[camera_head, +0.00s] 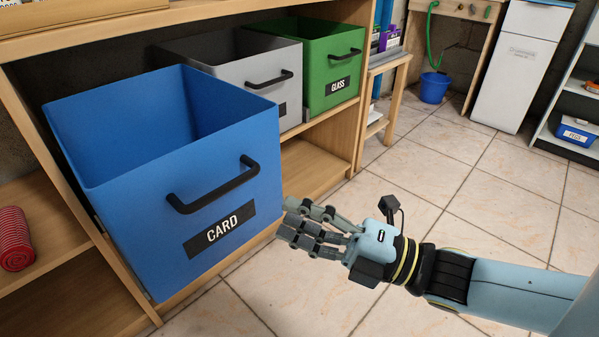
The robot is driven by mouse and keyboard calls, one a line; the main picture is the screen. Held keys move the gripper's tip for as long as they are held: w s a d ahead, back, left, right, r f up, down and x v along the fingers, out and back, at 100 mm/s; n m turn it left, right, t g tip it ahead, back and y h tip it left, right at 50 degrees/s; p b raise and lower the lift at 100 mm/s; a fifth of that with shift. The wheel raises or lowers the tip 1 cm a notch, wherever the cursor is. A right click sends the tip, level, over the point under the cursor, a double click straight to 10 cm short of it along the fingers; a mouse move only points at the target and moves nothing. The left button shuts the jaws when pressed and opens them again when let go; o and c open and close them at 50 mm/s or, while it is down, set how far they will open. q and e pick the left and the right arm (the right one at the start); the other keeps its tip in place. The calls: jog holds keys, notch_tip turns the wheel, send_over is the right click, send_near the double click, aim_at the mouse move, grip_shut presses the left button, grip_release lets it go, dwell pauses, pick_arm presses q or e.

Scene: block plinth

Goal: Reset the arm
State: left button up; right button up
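My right gripper (297,224) is at the middle of the view, its arm coming in from the right. Its grey fingers point left, towards the front of the blue bin (205,205) labelled CARD. The fingertips appear close to the bin's lower right front edge; I cannot tell whether they touch it. The fingers are stretched out close together, and I cannot tell whether they are open or shut. No object shows in them. The black handle (213,189) on the blue bin is clear of the gripper. My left gripper is not in view.
The blue bin juts out of a wooden shelf unit (313,166). A grey bin (222,62) and a green GLASS bin (327,58) stand beyond it. A red rolled item (14,238) lies lower left. A blue bucket (434,88) stands far back. The tiled floor (480,185) is clear.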

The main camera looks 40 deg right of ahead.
jog(key=shift+w+r, duration=0.1)
dwell(0.3)
